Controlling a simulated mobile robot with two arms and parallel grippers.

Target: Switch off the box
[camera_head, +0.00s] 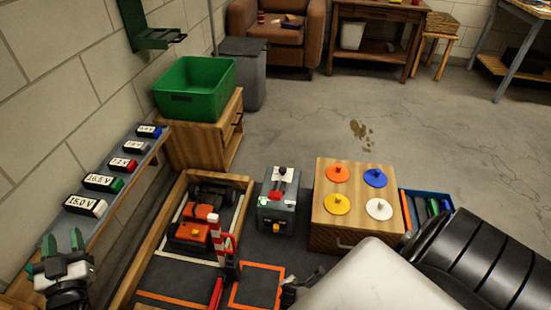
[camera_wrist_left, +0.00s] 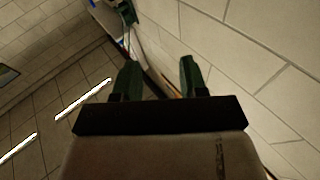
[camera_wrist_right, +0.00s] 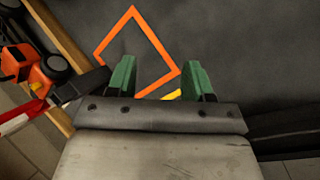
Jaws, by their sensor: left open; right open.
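The box (camera_head: 277,203) is a small grey unit on the floor mat, between the wooden track frame and the wooden block with coloured discs. It has a red part and a dark knob on top, a lit green light on its left side and a yellow part low on its front. My left gripper (camera_head: 62,252) is open and empty beside the wall shelf, far to the left of the box. It also shows in the left wrist view (camera_wrist_left: 159,75). My right gripper (camera_wrist_right: 158,77) is open and empty above the dark mat; in the head view my right arm mostly hides it.
A red toy car (camera_head: 197,228) and a red-and-white barrier (camera_head: 214,240) stand inside the wooden frame. The wooden block (camera_head: 357,205) stands close to the box's right. A wall shelf (camera_head: 124,180) holds several labelled batteries. A green bin (camera_head: 194,87) stands behind.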

